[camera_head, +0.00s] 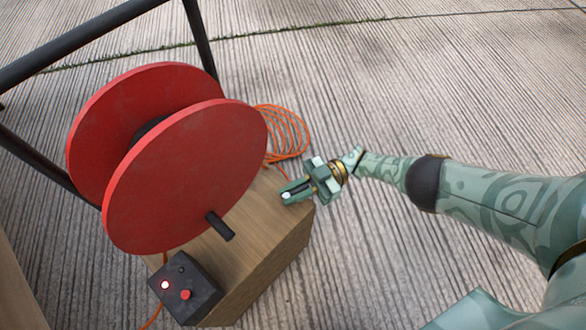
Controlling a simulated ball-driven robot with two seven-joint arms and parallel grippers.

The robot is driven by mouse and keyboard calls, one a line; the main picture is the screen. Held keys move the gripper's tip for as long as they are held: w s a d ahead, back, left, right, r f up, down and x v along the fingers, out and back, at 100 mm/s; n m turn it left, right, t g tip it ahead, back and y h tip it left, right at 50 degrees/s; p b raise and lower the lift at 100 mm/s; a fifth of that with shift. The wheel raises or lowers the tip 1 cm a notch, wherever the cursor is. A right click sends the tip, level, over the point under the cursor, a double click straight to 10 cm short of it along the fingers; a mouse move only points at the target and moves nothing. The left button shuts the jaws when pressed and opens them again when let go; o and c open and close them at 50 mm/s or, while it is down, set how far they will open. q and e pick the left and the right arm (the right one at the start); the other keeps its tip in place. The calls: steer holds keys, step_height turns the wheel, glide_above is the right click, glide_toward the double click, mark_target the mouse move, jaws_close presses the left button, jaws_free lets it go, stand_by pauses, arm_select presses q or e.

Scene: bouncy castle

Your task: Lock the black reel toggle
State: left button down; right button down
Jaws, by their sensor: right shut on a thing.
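The red reel (185,180) stands on a wooden box (270,245), with a black peg-like handle (221,226) sticking out at its lower right. My right gripper (285,194) is at the box's upper right edge, to the right of the reel. Its jaws are shut on a small dark piece, which looks like the black reel toggle (297,190). The fingers hide most of it, so I cannot tell its position. My left gripper is not in view.
A black control box (185,287) with a red button and a lit lamp sits at the box's front left corner. An orange cord coil (281,132) lies behind the reel. A black tube frame (75,42) stands at upper left. The grooved concrete floor (430,90) at right is clear.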

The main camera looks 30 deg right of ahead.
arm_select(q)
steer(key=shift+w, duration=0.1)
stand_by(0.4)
arm_select(e)
steer(key=c, duration=1.4)
jaws_free()
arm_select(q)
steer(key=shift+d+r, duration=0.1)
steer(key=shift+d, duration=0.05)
